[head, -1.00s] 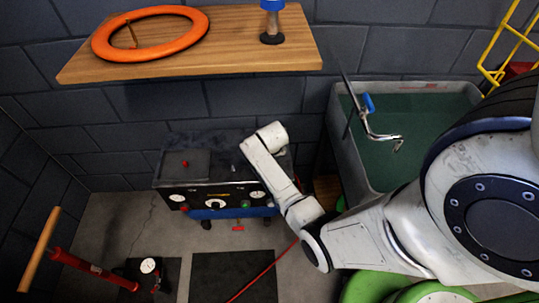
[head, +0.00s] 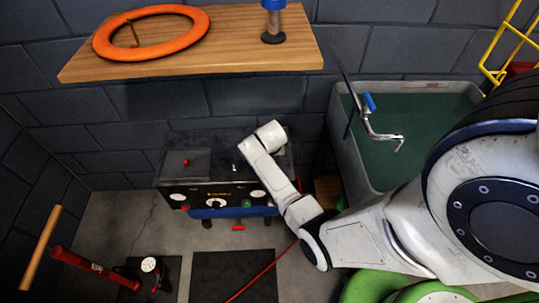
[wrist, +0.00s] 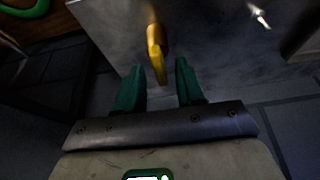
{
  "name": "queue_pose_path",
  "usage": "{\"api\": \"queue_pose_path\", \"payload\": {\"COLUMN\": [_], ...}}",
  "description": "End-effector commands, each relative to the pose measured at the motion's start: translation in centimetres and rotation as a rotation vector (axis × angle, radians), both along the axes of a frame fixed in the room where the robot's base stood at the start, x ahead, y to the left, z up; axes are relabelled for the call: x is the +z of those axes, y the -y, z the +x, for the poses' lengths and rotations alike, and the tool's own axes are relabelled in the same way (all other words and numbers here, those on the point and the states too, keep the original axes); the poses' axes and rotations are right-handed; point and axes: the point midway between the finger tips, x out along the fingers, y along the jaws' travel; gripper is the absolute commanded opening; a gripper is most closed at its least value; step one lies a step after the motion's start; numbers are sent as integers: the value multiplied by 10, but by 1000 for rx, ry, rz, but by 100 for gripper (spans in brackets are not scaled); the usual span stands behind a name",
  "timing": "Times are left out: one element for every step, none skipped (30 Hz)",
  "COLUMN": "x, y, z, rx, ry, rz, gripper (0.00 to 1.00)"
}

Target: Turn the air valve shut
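The air valve shows in the wrist view as a brass fitting with a yellow lever (wrist: 157,55) on a grey metal face. My gripper (wrist: 158,72) has two green fingers spread apart, and the lever's free end lies in the gap between them. I see clear gaps on both sides, with no contact visible. In the head view the black compressor unit (head: 184,180) stands against the wall, with gauges and knobs on its front. My arm's end reaches over its right side. The yellow lever and my fingers are hidden in the head view.
A wooden shelf (head: 240,55) with an orange ring (head: 108,52) is above the unit. A grey-green basin (head: 440,110) stands to the right. A red hose (head: 262,272) crosses a dark floor mat (head: 222,277).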

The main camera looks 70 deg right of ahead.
Motion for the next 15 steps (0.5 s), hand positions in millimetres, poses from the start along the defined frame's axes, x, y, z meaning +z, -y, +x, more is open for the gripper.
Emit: {"api": "queue_pose_path", "payload": {"x": [0, 0, 0, 0, 0, 0, 1, 2, 4, 6, 9, 14, 18, 22, 29], "y": [0, 0, 0, 0, 0, 0, 0, -1, -2, -2, -3, -5, -6, -8, -11], "z": [0, 0, 0, 0, 0, 0, 0, -1, -1, -1, -1, -2, -2, -3, -5], "rx": [0, 0, 0, 0, 0, 0, 0, 0, 1, 1, 1, 1, 1, 1, 1], "ry": [0, 0, 0, 0, 0, 0, 0, 0, 0, 0, 1, 1, 1, 1, 1], "rz": [0, 0, 0, 1, 1, 1, 0, 0, 0, -1, -2, -1, -2, -2, -1], "gripper": [38, 38, 38, 38, 38, 38, 38, 38, 38, 38, 38, 38, 38, 38, 38]}}
